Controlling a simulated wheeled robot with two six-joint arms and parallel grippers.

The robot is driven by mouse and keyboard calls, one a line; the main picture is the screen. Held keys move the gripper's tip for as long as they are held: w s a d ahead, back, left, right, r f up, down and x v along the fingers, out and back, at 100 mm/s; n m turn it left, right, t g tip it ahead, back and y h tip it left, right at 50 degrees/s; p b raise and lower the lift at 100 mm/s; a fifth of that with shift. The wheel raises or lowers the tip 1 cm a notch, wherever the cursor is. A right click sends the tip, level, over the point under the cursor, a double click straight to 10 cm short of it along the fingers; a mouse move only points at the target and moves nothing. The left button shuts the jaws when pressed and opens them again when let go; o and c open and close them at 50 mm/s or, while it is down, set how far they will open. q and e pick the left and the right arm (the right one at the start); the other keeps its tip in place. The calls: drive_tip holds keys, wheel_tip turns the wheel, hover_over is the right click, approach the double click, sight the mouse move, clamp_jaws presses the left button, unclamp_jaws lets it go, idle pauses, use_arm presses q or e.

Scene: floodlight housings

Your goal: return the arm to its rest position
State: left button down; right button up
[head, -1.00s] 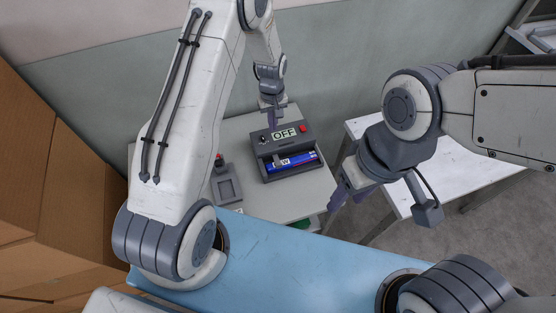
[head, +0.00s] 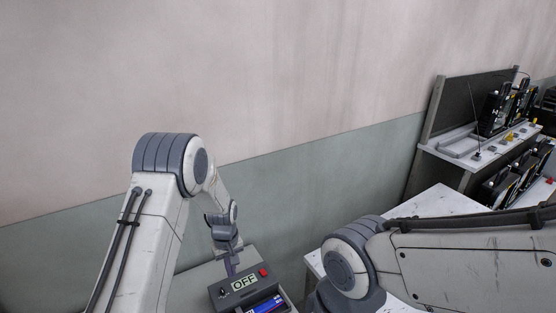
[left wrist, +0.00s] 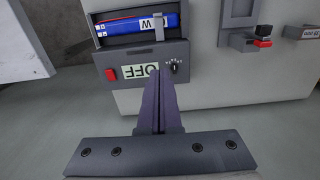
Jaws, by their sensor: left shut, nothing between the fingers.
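My left arm (head: 150,240) comes in from the left of the head view, bent at its elbow. My left gripper (head: 231,266) points down at the back edge of a grey device with an "OFF" display (head: 244,284). In the left wrist view my left gripper (left wrist: 158,75) is shut and empty, its fingertips close to the OFF display (left wrist: 141,71); I cannot tell whether they touch. The device also shows a red button (left wrist: 110,73), a black knob (left wrist: 175,66) and a blue battery pack (left wrist: 138,25) in its bay. My right arm (head: 440,262) shows at the right; its gripper is out of frame.
A white table (head: 440,208) stands to the right. Behind it, a bench (head: 460,150) carries black floodlight housings (head: 500,108). In the left wrist view, a grey holder (left wrist: 237,15) and a red-and-black part (left wrist: 262,37) lie on the device's table. A wall rises behind.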

use_arm(q)
drive_tip(key=s+d+r+m+b, duration=0.5)
drive_tip(key=s+d+r+m, duration=0.2)
drive_tip(key=s+d+r, duration=0.5)
use_arm(e)
wheel_tip(320, 180, down, 8)
drive_tip(key=b, duration=0.2)
drive_tip(key=shift+o, duration=0.4)
drive_tip(key=shift+f+b, duration=0.9)
drive_tip(key=shift+b, duration=0.35)
use_arm(q)
drive_tip(key=s+m+h, duration=0.1)
drive_tip(key=s+m, duration=0.6)
drive_tip(key=s, duration=1.1)
drive_tip(key=shift+s+d+r, duration=0.3)
drive_tip(key=shift+s+r, duration=0.05)
drive_tip(key=shift+s, duration=0.05)
use_arm(e)
drive_tip(key=shift+s, duration=0.1)
